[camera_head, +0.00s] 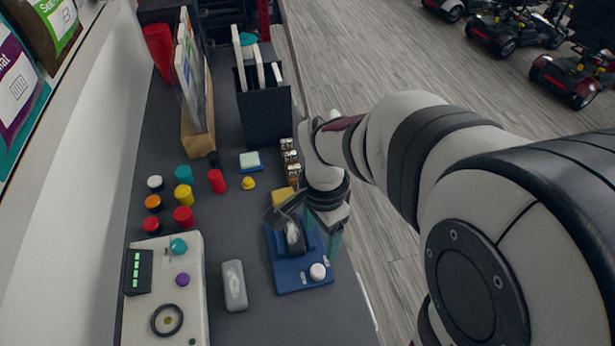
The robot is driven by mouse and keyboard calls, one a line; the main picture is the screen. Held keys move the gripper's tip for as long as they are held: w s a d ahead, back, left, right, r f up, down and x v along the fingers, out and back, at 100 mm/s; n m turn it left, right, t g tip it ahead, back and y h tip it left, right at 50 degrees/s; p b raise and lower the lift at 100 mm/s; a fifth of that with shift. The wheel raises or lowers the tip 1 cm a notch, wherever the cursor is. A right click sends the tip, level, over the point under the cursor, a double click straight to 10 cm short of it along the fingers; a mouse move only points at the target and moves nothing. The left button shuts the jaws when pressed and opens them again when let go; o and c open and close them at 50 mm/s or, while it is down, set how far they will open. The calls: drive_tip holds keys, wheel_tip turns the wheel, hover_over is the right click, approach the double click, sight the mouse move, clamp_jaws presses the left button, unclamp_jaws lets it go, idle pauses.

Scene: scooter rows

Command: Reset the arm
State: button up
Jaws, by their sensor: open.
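My arm reaches in from the right, and my gripper (305,232) points down over the right side of the dark counter. The jaws stand apart, one finger on the left and a greenish one on the right. Below and between them is a blue base (290,278) with a dark, rounded piece (294,236) on it and a white knob (318,271) at its front. I cannot tell whether the fingers touch the dark piece. No object is clearly held.
A control box (190,321) with knobs and a grey case (234,286) lie to the left. Coloured cylinders (184,195) stand behind them. A black holder (264,117) and wooden rack (197,139) stand farther back. Scooters (502,30) are on the floor beyond the counter's right edge.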

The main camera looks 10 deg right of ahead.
drive_tip(key=shift+r, duration=0.55)
drive_tip(key=s+a+r+n+y, duration=0.1)
drive_tip(key=s+a+r+n, duration=0.1)
drive_tip(key=s+n, duration=0.2)
drive_tip(key=s+a+r+n, duration=0.1)
drive_tip(key=s+n, duration=0.3)
drive_tip(key=s, duration=0.6)
drive_tip(key=shift+s+a+r+n+y, duration=0.35)
drive_tip(key=shift+s+r+n+y, duration=0.05)
drive_tip(key=shift+r, duration=0.1)
